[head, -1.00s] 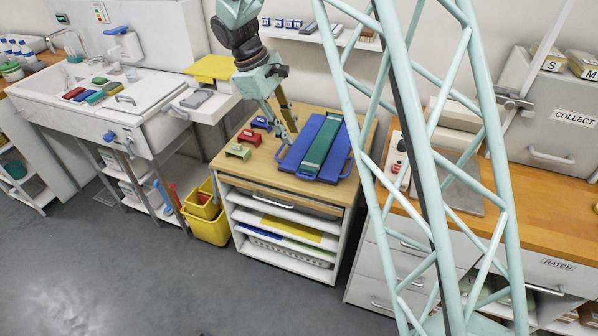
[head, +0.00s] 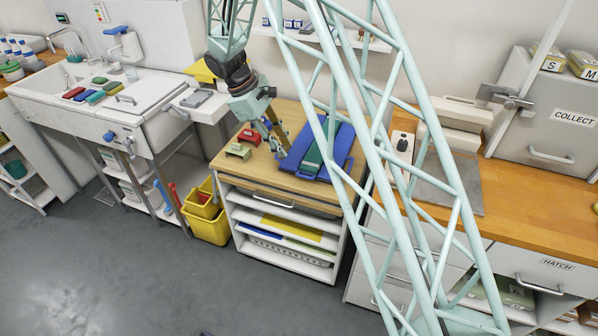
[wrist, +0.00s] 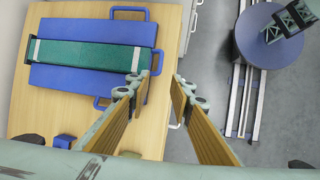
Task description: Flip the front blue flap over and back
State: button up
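A folding board lies flat on the wooden top of a white shelf unit. It has blue flaps (head: 297,157) and a long green strip (head: 312,158) along its middle. In the wrist view the front blue flap (wrist: 146,60) is at the strip's right end, with a loop handle (wrist: 157,63). The side flap (wrist: 80,79) lies flat below the strip. My gripper (head: 279,146) is at the board's left side in the head view. In the wrist view my gripper (wrist: 160,84) is open and empty, its fingertips near the front handle; contact cannot be told.
Small red (head: 249,136) and green (head: 238,151) blocks stand on the wooden top (head: 258,167), left of the board. A sink counter (head: 150,98) is at left, a yellow bucket (head: 207,228) on the floor, and a wooden counter (head: 520,210) at right.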

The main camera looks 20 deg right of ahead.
aim_at(299, 176)
jog(key=shift+f, duration=0.1)
jog(key=shift+b+x, duration=0.75)
jog(key=shift+x, duration=6.05)
jog(key=shift+s+d, duration=0.1)
jog(key=shift+c, duration=0.4)
grip_shut()
